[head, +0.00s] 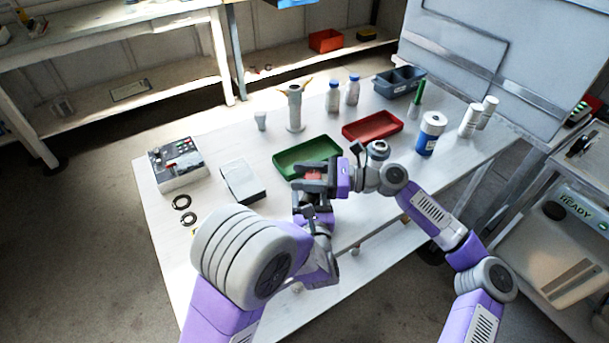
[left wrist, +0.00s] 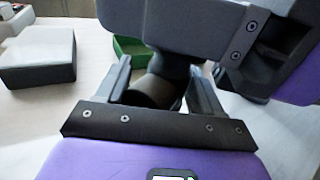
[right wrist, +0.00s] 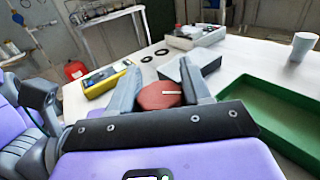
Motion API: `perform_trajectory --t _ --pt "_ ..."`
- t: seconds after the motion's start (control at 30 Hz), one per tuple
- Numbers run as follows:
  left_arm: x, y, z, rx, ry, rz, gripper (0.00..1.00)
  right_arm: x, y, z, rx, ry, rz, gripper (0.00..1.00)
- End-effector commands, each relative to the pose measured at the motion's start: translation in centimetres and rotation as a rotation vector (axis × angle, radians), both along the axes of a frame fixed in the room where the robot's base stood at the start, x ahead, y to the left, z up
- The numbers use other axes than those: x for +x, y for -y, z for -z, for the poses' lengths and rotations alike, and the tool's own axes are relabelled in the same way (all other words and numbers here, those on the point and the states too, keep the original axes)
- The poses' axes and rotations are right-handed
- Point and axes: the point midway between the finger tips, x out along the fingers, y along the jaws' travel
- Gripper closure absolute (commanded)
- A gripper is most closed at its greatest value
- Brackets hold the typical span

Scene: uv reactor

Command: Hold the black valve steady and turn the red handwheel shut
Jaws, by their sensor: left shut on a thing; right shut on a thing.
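The red handwheel (right wrist: 158,95) lies between the fingers of my right gripper (right wrist: 163,90) in the right wrist view. Only a bit of its red shows in the head view (head: 314,176). My right gripper (head: 312,180) is shut on it. The black valve (left wrist: 152,90) is a dark round body between the fingers of my left gripper (left wrist: 157,85), which is shut on it. In the head view my left gripper (head: 312,208) is just below the right one, and the valve is mostly hidden by both grippers. My right gripper covers the valve's top in the left wrist view.
A green tray (head: 283,173) lies just behind the grippers and a red tray (head: 373,138) beyond it. A grey box (head: 240,180), two black rings (head: 181,202) and a control box (head: 181,181) are to the left. Bottles (head: 352,92) stand at the back.

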Motion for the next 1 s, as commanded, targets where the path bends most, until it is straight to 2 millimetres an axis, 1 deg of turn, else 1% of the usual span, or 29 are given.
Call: perform_trajectory --t 0.17,0.6,0.77,1.0 --pt "0.0 -0.01 0.04 0.0 -0.001 0.0 0.74 0.0 -0.02 -0.19 0.0 0.004 0.069 0.83" --pt "-0.02 0.04 0.1 0.0 -0.003 0.001 0.74 0.52 0.03 -0.22 0.003 0.002 0.349 0.83" --pt "-0.03 0.05 0.11 0.001 -0.004 0.002 0.74 0.66 0.1 -0.17 0.002 0.001 0.401 0.83" --pt "-0.02 0.04 0.12 0.002 -0.003 0.002 0.74 0.73 0.14 -0.16 0.002 0.002 0.41 0.83"
